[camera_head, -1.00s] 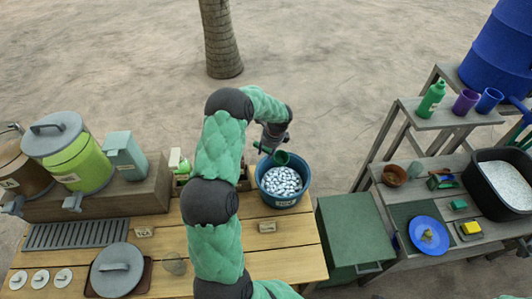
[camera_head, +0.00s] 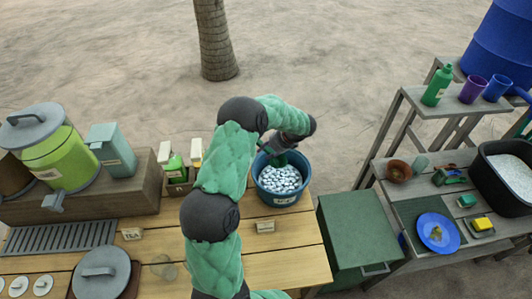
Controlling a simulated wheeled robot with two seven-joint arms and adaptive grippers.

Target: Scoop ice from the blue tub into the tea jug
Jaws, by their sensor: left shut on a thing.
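The blue tub (camera_head: 301,192) stands at the right end of the wooden counter, filled with pale ice cubes (camera_head: 281,181). My left gripper (camera_head: 272,147) is above the tub's back rim, shut on a green scoop (camera_head: 277,160). The scoop's bowl is at the back left of the tub, close over or touching the ice; my arm and gripper partly hide it. A small clear vessel (camera_head: 163,267) stands on the counter left of my arm, near a label card (camera_head: 132,234); I cannot tell if it is the tea jug. My right gripper is not in view.
A green drink dispenser (camera_head: 66,160) stands on a raised shelf at left, with a drip grate (camera_head: 60,238) in front. A green cabinet (camera_head: 352,232) is right of the counter; a side table holds a blue plate (camera_head: 438,233).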

